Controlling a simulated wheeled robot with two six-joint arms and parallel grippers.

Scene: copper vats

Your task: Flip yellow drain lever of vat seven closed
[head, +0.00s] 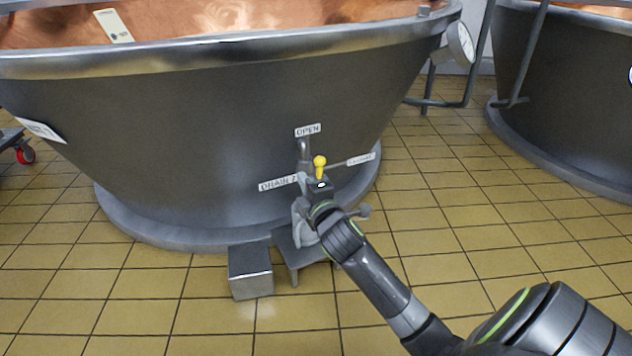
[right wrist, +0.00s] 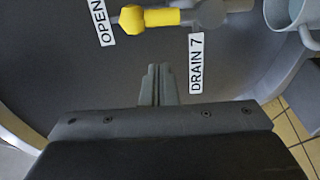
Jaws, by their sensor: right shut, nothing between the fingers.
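The yellow drain lever (head: 320,166) is on the front of the large grey vat (head: 200,130), beside the "DRAIN 7" label (head: 278,184). In the right wrist view, the yellow handle (right wrist: 155,18) reaches from its grey valve body toward the "OPEN" label (right wrist: 102,20). The head view also shows the "OPEN" label (head: 307,130) above and another label (head: 361,159), too small to read surely, at right. My right gripper (right wrist: 157,70) is shut and empty, its fingertips just short of the handle with a visible gap. My left gripper is out of view.
A grey pail (head: 302,228) stands under the drain on a low stand (head: 291,262), partly hidden by my right arm. A metal box (head: 250,272) sits on the tiles beside it. A second vat (head: 575,110) stands at right, with open tiled floor between.

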